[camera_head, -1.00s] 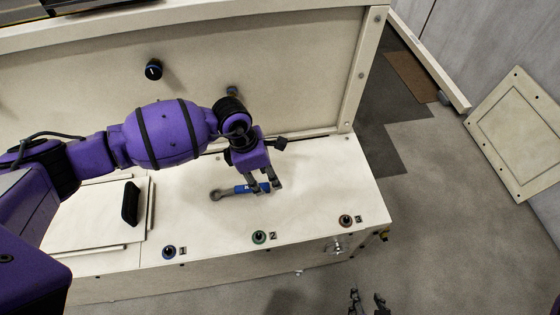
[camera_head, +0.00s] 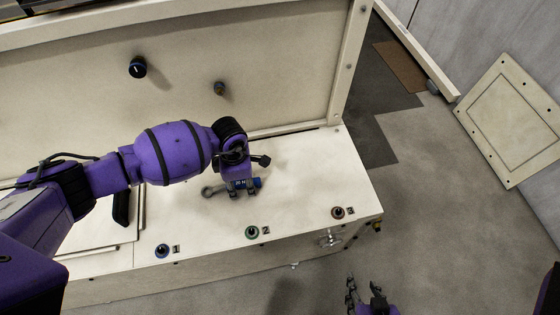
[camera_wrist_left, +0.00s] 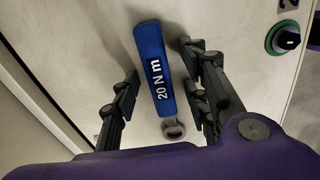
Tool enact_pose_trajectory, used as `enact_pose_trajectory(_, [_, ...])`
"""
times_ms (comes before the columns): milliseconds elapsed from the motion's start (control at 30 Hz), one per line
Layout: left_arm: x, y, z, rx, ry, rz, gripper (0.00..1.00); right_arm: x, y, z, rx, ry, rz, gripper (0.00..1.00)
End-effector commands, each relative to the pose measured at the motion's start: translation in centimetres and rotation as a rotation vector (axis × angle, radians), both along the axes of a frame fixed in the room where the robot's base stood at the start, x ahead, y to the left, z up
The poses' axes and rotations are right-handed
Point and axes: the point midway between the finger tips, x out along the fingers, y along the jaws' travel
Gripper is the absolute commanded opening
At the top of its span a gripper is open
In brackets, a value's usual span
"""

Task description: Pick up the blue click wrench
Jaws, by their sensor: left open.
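The blue click wrench (camera_head: 258,183) lies flat on the cream worktop, with its grey round head (camera_head: 208,192) to the left. My left gripper (camera_head: 240,191) is over the wrench's middle and hides part of it in the head view. I cannot tell how far the fingertips are above the worktop. My right gripper (camera_head: 365,290) is open and empty, low at the picture's bottom edge, away from the worktop.
Knobs numbered 1 (camera_head: 162,250), 2 (camera_head: 252,232) and 3 (camera_head: 338,212) line the worktop's front edge. A raised panel with a black handle (camera_head: 121,204) is at the left. An upright wall with two knobs (camera_head: 137,67) stands behind. The worktop right of the wrench is clear.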

Motion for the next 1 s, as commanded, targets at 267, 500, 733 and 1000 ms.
enact_pose_trajectory(267, [-0.1, 0.0, 0.0, 0.0, 0.002, 0.001, 0.22, 0.4, -0.1, 0.3, -0.002, -0.008, 0.005, 0.4])
enact_pose_trajectory(500, [-0.1, 0.0, 0.0, -0.001, 0.002, 0.001, 0.0, 0.3, -0.1, 0.1, -0.002, -0.005, 0.005, 0.4])
enact_pose_trajectory(733, [-0.1, 0.0, 0.1, -0.001, 0.001, 0.001, 0.0, -0.1, -0.1, -0.2, -0.003, 0.004, 0.004, 0.4])
enact_pose_trajectory(1000, [0.1, 0.0, 1.9, -0.002, -0.001, 0.0, 0.0, -0.4, -0.2, 0.0, -0.004, 0.007, 0.001, 0.4])
